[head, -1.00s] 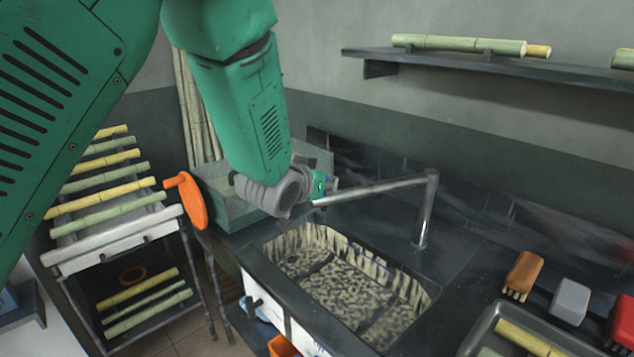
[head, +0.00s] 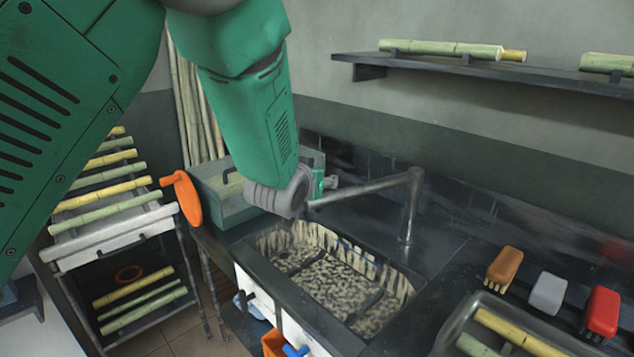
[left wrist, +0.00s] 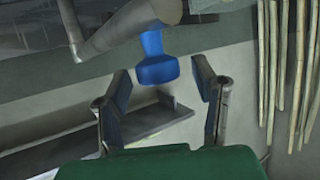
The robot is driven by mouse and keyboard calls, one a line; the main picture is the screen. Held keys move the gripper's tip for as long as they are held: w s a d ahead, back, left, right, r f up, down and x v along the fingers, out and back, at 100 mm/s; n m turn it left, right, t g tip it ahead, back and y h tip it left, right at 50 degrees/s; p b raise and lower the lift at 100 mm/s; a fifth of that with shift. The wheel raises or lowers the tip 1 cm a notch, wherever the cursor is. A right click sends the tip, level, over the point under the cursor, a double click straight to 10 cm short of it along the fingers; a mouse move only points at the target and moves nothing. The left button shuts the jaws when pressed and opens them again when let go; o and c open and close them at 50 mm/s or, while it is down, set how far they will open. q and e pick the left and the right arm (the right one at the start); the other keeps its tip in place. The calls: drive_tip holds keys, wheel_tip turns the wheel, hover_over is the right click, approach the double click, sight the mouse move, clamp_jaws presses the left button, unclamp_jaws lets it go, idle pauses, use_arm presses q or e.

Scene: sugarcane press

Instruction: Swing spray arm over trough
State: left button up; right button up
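The spray arm (head: 365,188) is a grey metal pipe on an upright post (head: 408,215) behind the trough. It reaches left from the post, and its free end lies above the trough's back left side. The trough (head: 398,311) is a dark sink with a mottled, dirty inside. My left gripper (head: 326,184) is at the pipe's free end, partly hidden by my wrist. In the left wrist view, its two fingers (left wrist: 162,72) stand apart, with a blue nozzle (left wrist: 157,70) on the pipe (left wrist: 115,25) in the gap. Neither finger clearly touches it. My right gripper is out of view.
A greenish bin (head: 215,190) and an orange disc (head: 187,200) stand left of the trough. Brushes (head: 504,268) and a tray (head: 450,330) of cane are at right. A cane rack (head: 110,245) stands at far left. A shelf (head: 440,66) runs along the wall.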

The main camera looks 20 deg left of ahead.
use_arm(q)
drive_tip(key=shift+d+f, duration=0.1)
drive_tip(key=shift+f, duration=0.15)
drive_tip(key=shift+s+r, duration=0.1)
drive_tip(key=shift+s, duration=0.2)
drive_tip(key=v, duration=1.1)
drive_tip(key=shift+s, duration=0.2)
drive_tip(key=shift+r, duration=0.15)
